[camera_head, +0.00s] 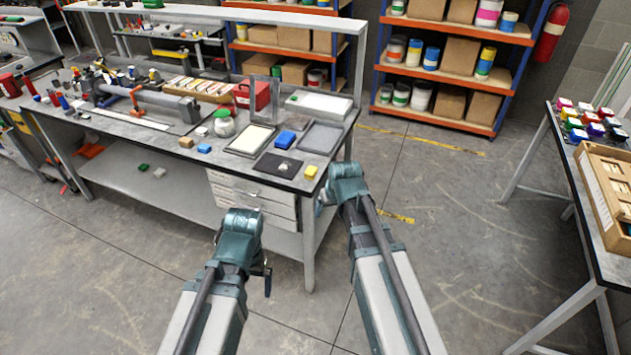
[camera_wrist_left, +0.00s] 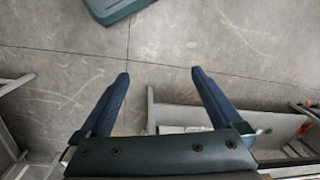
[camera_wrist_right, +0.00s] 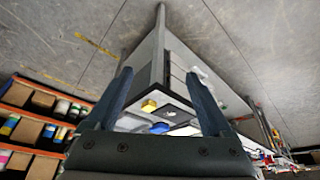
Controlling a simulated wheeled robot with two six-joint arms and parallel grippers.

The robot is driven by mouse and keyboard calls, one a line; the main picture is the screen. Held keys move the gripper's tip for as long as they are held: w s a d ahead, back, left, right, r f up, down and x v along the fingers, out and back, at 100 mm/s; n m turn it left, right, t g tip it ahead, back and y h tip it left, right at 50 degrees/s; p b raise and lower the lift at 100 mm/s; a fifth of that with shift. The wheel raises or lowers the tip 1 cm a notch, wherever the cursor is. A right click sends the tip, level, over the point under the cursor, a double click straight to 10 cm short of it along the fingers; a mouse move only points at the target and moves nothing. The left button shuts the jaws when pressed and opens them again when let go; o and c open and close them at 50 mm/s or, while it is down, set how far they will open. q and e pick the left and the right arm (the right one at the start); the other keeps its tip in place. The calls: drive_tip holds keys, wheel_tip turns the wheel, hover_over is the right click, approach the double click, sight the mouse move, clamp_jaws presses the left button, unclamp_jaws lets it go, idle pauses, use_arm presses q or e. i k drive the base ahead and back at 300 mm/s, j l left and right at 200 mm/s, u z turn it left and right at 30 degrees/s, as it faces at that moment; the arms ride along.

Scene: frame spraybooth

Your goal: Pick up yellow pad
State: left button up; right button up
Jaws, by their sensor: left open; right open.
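The yellow pad (camera_head: 311,171) is a small yellow block near the front right corner of the workbench top (camera_head: 225,172). It also shows in the right wrist view (camera_wrist_right: 149,105), between my right gripper's fingers in the picture but apart from them. My right gripper (camera_wrist_right: 158,75) is open and empty; in the head view its arm reaches to the bench's right front corner. My left gripper (camera_wrist_left: 160,72) is open and empty, in front of the bench drawers and over the floor. Its fingers are mostly hidden in the head view.
A dark mat (camera_head: 277,164) with a small light object lies left of the pad, and a blue block (camera_head: 285,139) is behind. Grey trays (camera_head: 322,137) stand nearby. A second table (camera_head: 590,220) is at right. The floor between is clear.

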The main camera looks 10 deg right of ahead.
sight(310, 172)
drive_tip(key=j+z, duration=0.1)
drive_tip(key=z, duration=0.35)
drive_tip(key=i+j+z, duration=0.4)
drive_tip(key=j, duration=0.2)
drive_tip(key=j+z, duration=0.2)
drive_tip(key=i+j, duration=0.1)
drive_tip(key=j, duration=0.3)
drive_tip(key=i+j, duration=0.15)
drive_tip(key=j, duration=0.2)
drive_tip(key=i+j+z, duration=0.1)
drive_tip(key=j, duration=0.3)
drive_tip(key=i+j, duration=0.1)
drive_tip(key=j, duration=0.25)
drive_tip(key=i+j, duration=0.1)
drive_tip(key=j, duration=0.3)
drive_tip(key=z, duration=0.05)
